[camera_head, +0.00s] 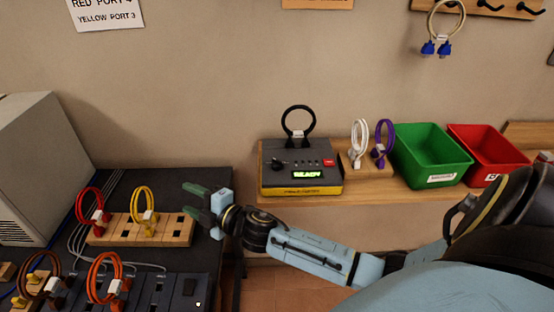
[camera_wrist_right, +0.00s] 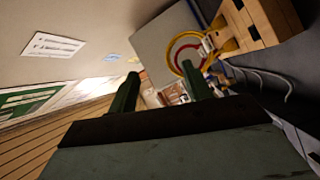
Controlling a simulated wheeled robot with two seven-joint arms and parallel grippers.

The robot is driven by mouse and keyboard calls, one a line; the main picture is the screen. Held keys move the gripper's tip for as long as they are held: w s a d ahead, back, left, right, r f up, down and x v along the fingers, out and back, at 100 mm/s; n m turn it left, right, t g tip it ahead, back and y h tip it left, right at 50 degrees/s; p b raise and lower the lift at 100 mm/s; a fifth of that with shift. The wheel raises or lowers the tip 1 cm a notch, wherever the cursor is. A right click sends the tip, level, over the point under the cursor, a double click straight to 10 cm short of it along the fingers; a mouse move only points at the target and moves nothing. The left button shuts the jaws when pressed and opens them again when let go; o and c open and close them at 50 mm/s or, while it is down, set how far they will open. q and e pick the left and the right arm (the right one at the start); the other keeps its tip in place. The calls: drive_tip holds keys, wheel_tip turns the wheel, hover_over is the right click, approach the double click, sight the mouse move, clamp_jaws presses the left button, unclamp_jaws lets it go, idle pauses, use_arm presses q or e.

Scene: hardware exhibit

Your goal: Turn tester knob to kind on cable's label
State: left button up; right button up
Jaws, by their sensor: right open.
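The tester (camera_head: 301,168) is a dark box with a yellow lower edge on the wooden shelf, and its green display reads READY. A black knob (camera_head: 278,167) is at the left of its top, beside small switches and a red button (camera_head: 329,162). A black cable loop (camera_head: 298,122) with a white label stands upright at the tester's back; the label's text is too small to read. My right gripper (camera_head: 196,200) is open and empty, left of the tester, near the wooden block with the yellow cable. Its fingers also show in the right wrist view (camera_wrist_right: 160,90). My left gripper is not in view.
A wooden block (camera_head: 180,232) holds red (camera_head: 90,203) and yellow (camera_head: 144,205) cable loops at left. White (camera_head: 359,142) and purple (camera_head: 384,142) loops stand right of the tester, then green (camera_head: 432,157) and red (camera_head: 487,154) bins. My right forearm spans the space before the shelf.

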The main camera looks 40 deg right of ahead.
drive_tip(key=w+a+r+n+g+y, duration=0.2)
drive_tip(key=a+r+n+g+y, duration=0.15)
drive_tip(key=r+n+y, duration=0.65)
drive_tip(key=n+g+h+b, duration=0.1)
drive_tip(key=n+g+h, duration=1.2)
drive_tip(key=n+h, duration=0.4)
approach(277, 160)
drive_tip(key=shift+n+y, duration=0.5)
drive_tip(key=shift+y, duration=0.1)
drive_tip(key=f, duration=0.6)
drive_tip(key=d+f, duration=0.1)
drive_tip(key=f, duration=0.2)
drive_tip(key=shift+f, duration=0.1)
drive_tip(key=c, duration=1)
